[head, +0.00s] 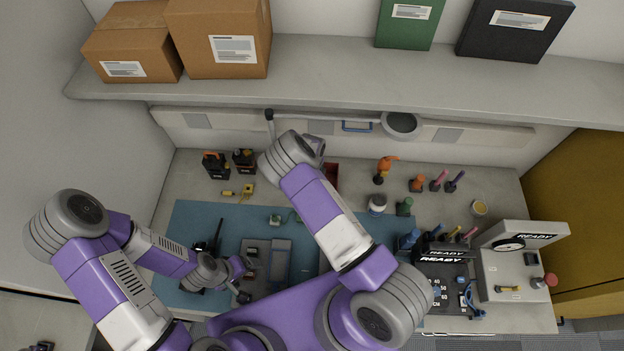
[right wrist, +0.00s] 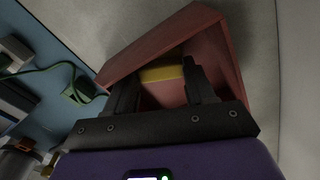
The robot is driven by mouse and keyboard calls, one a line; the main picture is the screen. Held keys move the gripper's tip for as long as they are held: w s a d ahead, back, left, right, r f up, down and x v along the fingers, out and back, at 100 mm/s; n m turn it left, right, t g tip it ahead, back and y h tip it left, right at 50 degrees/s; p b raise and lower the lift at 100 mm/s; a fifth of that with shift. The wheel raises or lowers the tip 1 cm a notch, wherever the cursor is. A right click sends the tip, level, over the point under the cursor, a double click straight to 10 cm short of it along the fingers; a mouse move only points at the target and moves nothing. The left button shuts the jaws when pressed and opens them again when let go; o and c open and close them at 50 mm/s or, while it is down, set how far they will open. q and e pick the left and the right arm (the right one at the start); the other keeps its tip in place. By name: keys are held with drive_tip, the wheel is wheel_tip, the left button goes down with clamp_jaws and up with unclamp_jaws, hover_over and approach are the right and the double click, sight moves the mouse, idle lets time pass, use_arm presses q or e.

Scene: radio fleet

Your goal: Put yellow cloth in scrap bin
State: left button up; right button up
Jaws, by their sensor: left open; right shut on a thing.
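The yellow cloth (right wrist: 162,73) shows as a small flat yellow piece between the fingers of my right gripper (right wrist: 161,82), which is shut on it. The fingers reach into the mouth of a red open bin (right wrist: 150,47), which I take as the scrap bin. I cannot tell whether the cloth touches the bin's inside. In the head view only a small part of the red bin (head: 332,174) shows at the back of the bench, beside my right arm, which hides the right gripper and the cloth. My left gripper (head: 246,281) is open and empty above the blue mat.
The blue mat (head: 190,222) holds a grey device and a black radio. Dark chargers (head: 215,165) stand at the back left. Screwdrivers, small pots and a READY test panel (head: 510,265) fill the right side. A shelf (head: 330,70) overhangs the back. A green cable (right wrist: 50,70) lies near the bin.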

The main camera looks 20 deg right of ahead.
drive_tip(key=shift+f, duration=0.15)
drive_tip(key=o, duration=0.7)
drive_tip(key=shift+o, duration=0.2)
drive_tip(key=shift+r+b, duration=0.35)
drive_tip(key=shift+r, duration=3.6)
